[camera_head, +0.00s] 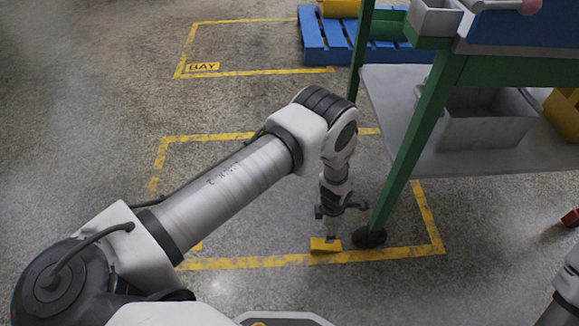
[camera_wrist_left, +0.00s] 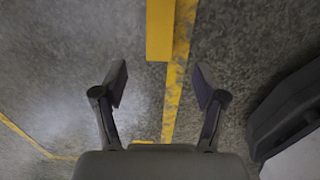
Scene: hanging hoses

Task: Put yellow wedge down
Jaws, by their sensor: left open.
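The yellow wedge (camera_head: 324,245) lies on the floor by the front yellow tape line, beside the cart's wheel. In the left wrist view a yellow block, which looks like the wedge (camera_wrist_left: 160,30), lies beyond the fingertips, next to the tape line. My left gripper (camera_head: 340,211) points down above the wedge. In the wrist view the left gripper (camera_wrist_left: 160,84) has its fingers wide apart with nothing between them but the view of the floor. Part of my right arm shows at the lower right edge; its gripper is out of view.
A green-framed cart with a grey shelf (camera_head: 400,100) stands right of my left arm, its black wheel (camera_head: 370,238) close to the gripper. A blue pallet (camera_head: 325,45) lies at the back. A red object (camera_head: 570,217) is at the right edge. The floor on the left is clear.

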